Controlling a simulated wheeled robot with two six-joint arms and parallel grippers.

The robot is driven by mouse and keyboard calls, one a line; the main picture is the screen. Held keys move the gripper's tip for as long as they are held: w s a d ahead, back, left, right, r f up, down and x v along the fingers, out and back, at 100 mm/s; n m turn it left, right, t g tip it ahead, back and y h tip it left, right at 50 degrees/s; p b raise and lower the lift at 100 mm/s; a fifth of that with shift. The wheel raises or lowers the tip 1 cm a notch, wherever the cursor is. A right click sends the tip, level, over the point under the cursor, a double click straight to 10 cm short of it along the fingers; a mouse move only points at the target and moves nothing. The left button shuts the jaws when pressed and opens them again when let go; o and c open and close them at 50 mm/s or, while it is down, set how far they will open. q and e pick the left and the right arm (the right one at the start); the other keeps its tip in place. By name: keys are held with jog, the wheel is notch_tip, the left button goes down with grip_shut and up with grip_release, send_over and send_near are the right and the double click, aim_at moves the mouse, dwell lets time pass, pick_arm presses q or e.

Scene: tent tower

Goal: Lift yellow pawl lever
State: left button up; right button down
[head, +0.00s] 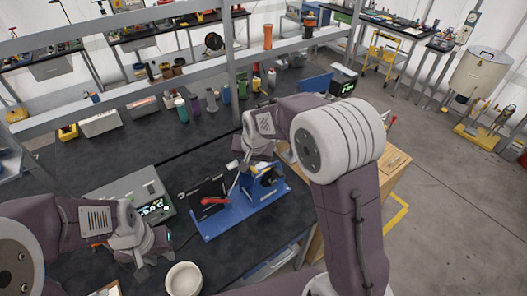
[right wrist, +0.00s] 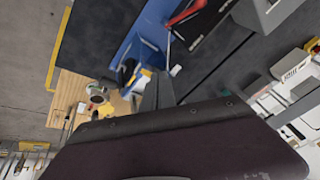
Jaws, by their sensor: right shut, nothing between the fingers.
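A blue fixture (head: 232,213) with a black panel and a red handle (head: 214,201) stands on the dark bench. A small yellow part, seemingly the pawl lever (head: 267,169), shows at its right end, partly hidden. In the right wrist view the yellow part (right wrist: 144,76) is close beside my right gripper (right wrist: 157,88). That gripper is shut and empty, over the fixture's right half in the head view (head: 234,180); I cannot tell whether it touches the lever. My left gripper (head: 150,262) hangs over the bench left of the fixture; its finger gap is unclear.
A grey box with a green display (head: 138,191) stands left of the fixture. A white round bowl (head: 184,279) is at the front. Bottles and tools line the bench's back, under a metal shelf rail. A wooden cabinet (head: 397,160) stands on the right.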

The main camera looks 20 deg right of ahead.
pick_arm(q)
jog(key=shift+a+f, duration=0.1)
jog(key=shift+a, duration=0.1)
pick_arm(e)
jog(key=shift+w+d+f, duration=0.2)
jog(key=shift+d+f, duration=0.05)
jog(key=shift+d, duration=0.3)
